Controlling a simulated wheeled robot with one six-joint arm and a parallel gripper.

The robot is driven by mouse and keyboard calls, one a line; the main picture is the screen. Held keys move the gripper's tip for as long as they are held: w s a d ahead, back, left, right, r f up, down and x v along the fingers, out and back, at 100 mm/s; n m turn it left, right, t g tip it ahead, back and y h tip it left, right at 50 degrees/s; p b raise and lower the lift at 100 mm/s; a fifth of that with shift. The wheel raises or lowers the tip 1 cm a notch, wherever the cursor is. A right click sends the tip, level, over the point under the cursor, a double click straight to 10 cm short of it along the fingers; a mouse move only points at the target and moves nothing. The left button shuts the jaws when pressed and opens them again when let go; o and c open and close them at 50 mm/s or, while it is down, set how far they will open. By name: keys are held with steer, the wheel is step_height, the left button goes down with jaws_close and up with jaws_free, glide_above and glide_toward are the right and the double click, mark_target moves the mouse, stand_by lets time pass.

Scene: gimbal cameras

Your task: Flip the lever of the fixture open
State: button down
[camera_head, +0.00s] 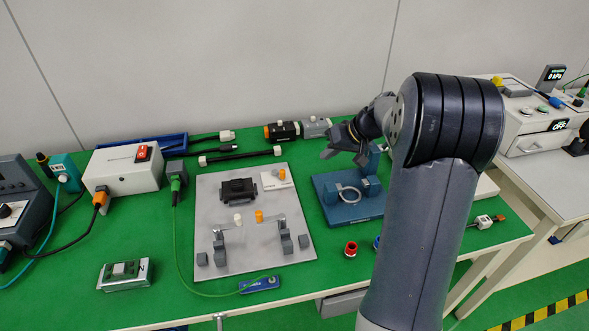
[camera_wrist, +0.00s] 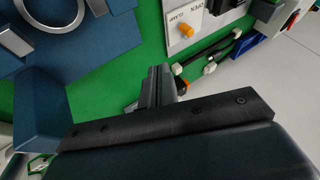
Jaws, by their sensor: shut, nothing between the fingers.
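The fixture is a light grey plate (camera_head: 222,262) on the green bench, carrying a black block (camera_head: 238,188) and, lower down, small grey blocks with a white and an orange piece. At its upper right is a white panel with a small orange lever (camera_head: 281,174). In the wrist view the orange lever (camera_wrist: 187,30) stands on the white panel (camera_wrist: 174,12), beside lettering that reads OPEN and CLAMP. My gripper (camera_head: 330,150) is shut and empty, right of the plate and above the bench. Its fingers also show in the wrist view (camera_wrist: 157,76), apart from the lever.
A blue fixture with a metal ring (camera_head: 349,194) stands right of the plate, below my gripper. A black cylindrical device (camera_head: 282,131) and dark cables lie behind. A white box with a red switch (camera_head: 125,168) is at left. A red cap (camera_head: 351,248) sits at the front.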

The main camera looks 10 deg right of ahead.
glide_toward(278, 172)
steer(key=d+f, duration=0.3)
steer(key=f, duration=0.1)
steer(key=shift+w+d+f+p, duration=0.1)
steer(key=shift+d+f+p, duration=0.2)
steer(key=shift+d+f, duration=0.05)
steer(key=shift+a+r+p, duration=0.25)
steer(key=shift+a+p, duration=0.05)
steer(key=shift+a, duration=0.95)
steer(key=shift+a+f, duration=0.1)
steer(key=shift+a, duration=0.55)
